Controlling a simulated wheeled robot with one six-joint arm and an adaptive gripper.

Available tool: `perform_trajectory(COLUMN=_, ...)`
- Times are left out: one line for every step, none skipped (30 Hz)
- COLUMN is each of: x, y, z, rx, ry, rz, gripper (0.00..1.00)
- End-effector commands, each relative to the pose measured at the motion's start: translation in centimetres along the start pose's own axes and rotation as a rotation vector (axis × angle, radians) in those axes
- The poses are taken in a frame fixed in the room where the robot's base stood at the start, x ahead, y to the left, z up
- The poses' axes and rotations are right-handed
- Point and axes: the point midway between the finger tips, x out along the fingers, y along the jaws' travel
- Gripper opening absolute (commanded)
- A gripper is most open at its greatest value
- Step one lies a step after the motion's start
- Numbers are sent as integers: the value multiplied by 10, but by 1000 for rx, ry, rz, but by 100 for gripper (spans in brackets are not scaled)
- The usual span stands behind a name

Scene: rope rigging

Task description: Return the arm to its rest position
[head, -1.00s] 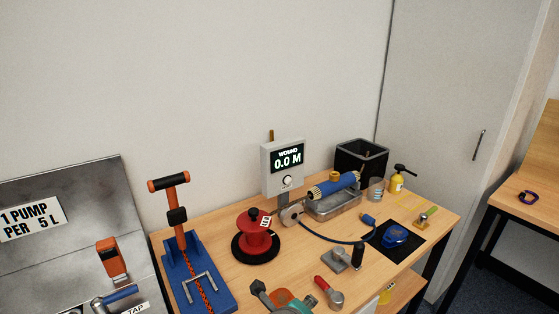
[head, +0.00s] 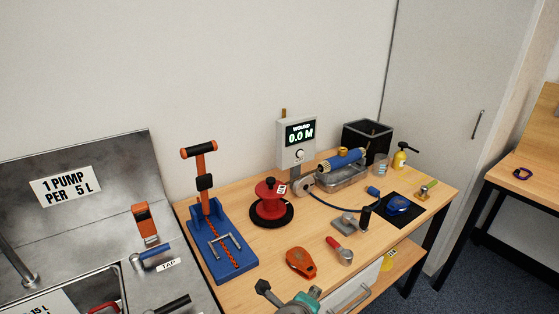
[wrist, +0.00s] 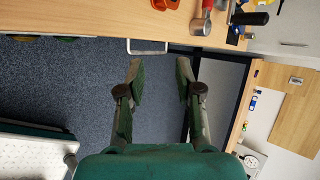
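My gripper (wrist: 160,72) is open, its two green-grey fingers wide apart with nothing between them. In the wrist view, blue carpet shows behind the fingers. In the head view, my gripper (head: 290,301) shows only in part at the bottom edge, in front of the wooden bench (head: 244,272). An orange tool (head: 301,263) lies on the bench just beyond it in the picture. The rest of my arm is mostly out of view.
The bench holds a red spool (head: 270,201), a blue stand (head: 222,250), a red-handled tool (head: 341,250) and a grey meter reading 0.0 M (head: 297,145). A metal sink unit (head: 100,215) stands left. Carpet (head: 480,285) is clear at right.

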Motion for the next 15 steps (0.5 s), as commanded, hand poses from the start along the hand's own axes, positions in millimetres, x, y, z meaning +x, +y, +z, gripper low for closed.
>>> perform_trajectory(x=3, y=4, z=-5, rx=-26, ry=-3, rz=0, gripper=35)
perform_trajectory(x=4, y=6, z=-8, rx=-45, ry=-8, rz=-2, gripper=35)
perform_trajectory(x=6, y=9, z=-11, rx=-71, ry=-13, rz=-4, gripper=35)
perform_trajectory(x=8, y=11, z=-14, rx=-93, ry=-18, rz=-5, gripper=35)
perform_trajectory(x=10, y=14, z=-17, rx=-114, ry=-24, rz=-7, gripper=35)
perform_trajectory(x=12, y=17, z=-22, rx=-146, ry=-32, rz=-9, gripper=35)
perform_trajectory(x=14, y=20, z=-25, rx=-169, ry=-37, rz=-11, gripper=35)
perform_trajectory(x=16, y=22, z=-29, rx=-196, ry=-44, rz=-14, gripper=35)
perform_trajectory(x=18, y=27, z=-34, rx=-233, ry=-53, rz=-16, gripper=35)
perform_trajectory(x=20, y=31, z=-39, rx=-265, ry=-61, rz=-18, gripper=35)
perform_trajectory(x=21, y=35, z=-44, rx=-298, ry=-69, rz=-21, gripper=35)
perform_trajectory(x=24, y=41, z=-51, rx=-346, ry=-80, rz=-26, gripper=35)
perform_trajectory(x=25, y=46, z=-58, rx=-387, ry=-90, rz=-29, gripper=35)
perform_trajectory(x=26, y=51, z=-64, rx=-430, ry=-102, rz=-34, gripper=35)
perform_trajectory(x=28, y=58, z=-74, rx=-489, ry=-117, rz=-42, gripper=35)
